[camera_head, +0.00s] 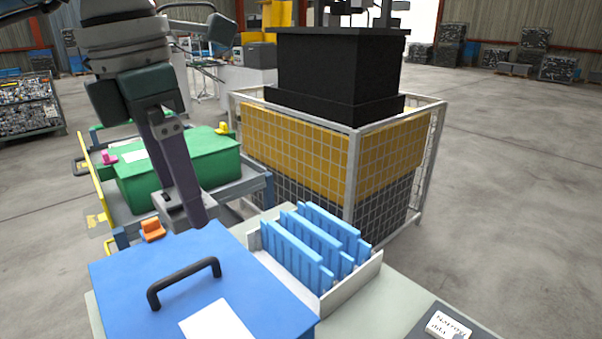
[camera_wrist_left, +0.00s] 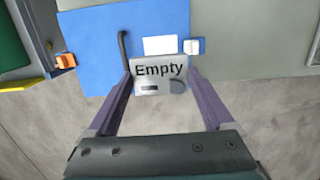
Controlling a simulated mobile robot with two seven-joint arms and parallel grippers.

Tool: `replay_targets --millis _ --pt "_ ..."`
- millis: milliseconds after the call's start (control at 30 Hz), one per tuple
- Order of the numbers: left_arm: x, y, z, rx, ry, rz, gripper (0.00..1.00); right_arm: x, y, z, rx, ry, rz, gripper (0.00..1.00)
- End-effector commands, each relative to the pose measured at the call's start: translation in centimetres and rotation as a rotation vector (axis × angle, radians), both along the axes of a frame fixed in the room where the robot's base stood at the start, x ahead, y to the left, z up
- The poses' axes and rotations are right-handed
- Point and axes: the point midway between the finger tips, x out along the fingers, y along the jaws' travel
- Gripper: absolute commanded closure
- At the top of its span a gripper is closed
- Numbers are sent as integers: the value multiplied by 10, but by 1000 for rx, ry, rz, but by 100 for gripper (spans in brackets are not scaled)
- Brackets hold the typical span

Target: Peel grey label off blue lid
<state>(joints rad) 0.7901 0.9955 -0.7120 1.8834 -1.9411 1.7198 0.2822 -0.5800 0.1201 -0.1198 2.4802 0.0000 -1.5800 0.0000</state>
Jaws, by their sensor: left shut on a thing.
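The blue lid (camera_head: 120,282) fills the lower left of the head view, with a black handle (camera_head: 183,283) and a white label (camera_head: 215,322) on it. The lid (camera_wrist_left: 95,25) is also at the top of the left wrist view. My left gripper (camera_wrist_left: 160,77) is shut on the grey label (camera_wrist_left: 144,66), which reads "Empty". In the head view the grey label (camera_head: 172,207) shows at the fingertips, by the lid's far edge. It looks raised off the lid, though the gap is hard to judge. My right gripper is not in view.
An orange clip (camera_head: 152,230) is at the lid's far left edge. A white tray (camera_head: 350,285) of upright blue parts stands right of the lid. A green box (camera_head: 205,160) on a cart and a caged bin (camera_head: 350,190) stand behind. The floor at right is clear.

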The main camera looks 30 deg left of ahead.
Motion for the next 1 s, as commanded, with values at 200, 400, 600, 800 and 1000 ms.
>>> replay_targets --millis 200,400,600,800,1000 --pt "0 0 12 0 0 0 67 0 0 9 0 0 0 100" --pt "0 0 20 0 1 0 67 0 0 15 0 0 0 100" --pt "0 0 27 0 1 0 67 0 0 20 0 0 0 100" --pt "0 0 27 0 1 0 67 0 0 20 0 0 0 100" --pt "0 -2 22 -1 0 -9 67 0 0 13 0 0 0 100"
